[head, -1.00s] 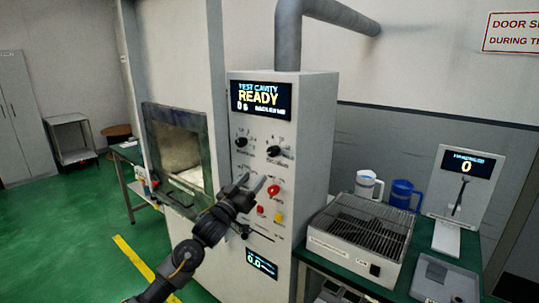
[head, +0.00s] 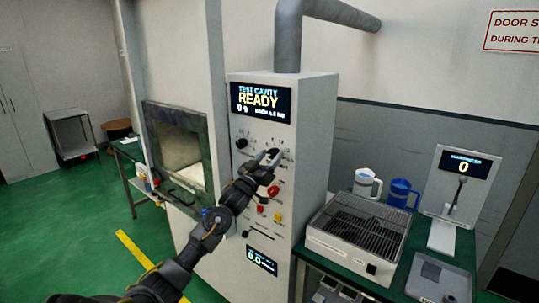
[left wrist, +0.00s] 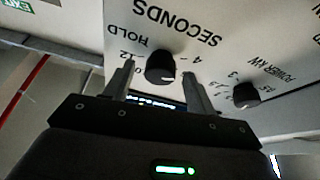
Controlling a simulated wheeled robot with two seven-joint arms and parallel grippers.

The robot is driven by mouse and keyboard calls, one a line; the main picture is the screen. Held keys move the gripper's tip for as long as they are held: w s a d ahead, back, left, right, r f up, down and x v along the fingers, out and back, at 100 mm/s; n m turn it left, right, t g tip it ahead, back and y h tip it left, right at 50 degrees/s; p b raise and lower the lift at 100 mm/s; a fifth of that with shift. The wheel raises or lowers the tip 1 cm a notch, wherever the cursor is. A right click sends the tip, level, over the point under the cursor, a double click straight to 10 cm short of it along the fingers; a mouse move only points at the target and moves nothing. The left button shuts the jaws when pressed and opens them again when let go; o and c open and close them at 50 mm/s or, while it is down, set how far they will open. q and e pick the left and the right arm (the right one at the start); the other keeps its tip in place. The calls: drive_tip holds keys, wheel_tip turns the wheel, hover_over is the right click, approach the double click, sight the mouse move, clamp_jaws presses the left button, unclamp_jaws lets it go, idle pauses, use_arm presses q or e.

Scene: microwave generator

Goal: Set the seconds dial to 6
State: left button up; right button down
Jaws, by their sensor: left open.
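The tall grey generator panel (head: 307,145) stands in the middle of the head view. Its screen (head: 261,101) reads "TEST CAVITY READY" with "0 s" below. The seconds dial is a black round knob (left wrist: 160,68) under the word SECONDS, upside down in the left wrist view; its pointer is not clear. My left gripper (head: 264,160) is in front of this dial and largely hides it in the head view. Its fingers (left wrist: 158,74) are open, one on each side of the knob; contact cannot be told. My right gripper is not in view.
The power dial (head: 241,143) is left of the seconds dial, also in the left wrist view (left wrist: 245,95). Below are a red button (head: 273,191) and a yellow button (head: 278,217). A wire-rack box (head: 355,240) and two mugs stand on the table at the right.

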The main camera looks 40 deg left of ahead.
use_arm(q)
drive_tip(key=shift+w, duration=0.15)
drive_tip(key=shift+c, duration=0.4)
drive_tip(key=c, duration=0.9)
drive_tip(key=shift+m, duration=0.3)
drive_tip(key=m+h+b, duration=0.1)
drive_tip(key=m, duration=0.1)
drive_tip(key=m+h+b, duration=0.1)
drive_tip(key=m, duration=0.1)
drive_tip(key=shift+a+f+m+h+b, duration=0.1)
drive_tip(key=shift+a+m+h+b, duration=0.05)
drive_tip(key=shift+m+h+b, duration=0.2)
drive_tip(key=m+h+b, duration=0.1)
drive_tip(key=m+h, duration=0.1)
drive_tip(key=m, duration=0.2)
drive_tip(key=shift+m, duration=0.25)
drive_tip(key=shift+a+r+m+g+h+b, duration=0.15)
drive_tip(key=shift+m+g+h+b, duration=0.55)
drive_tip(key=shift+m, duration=0.8)
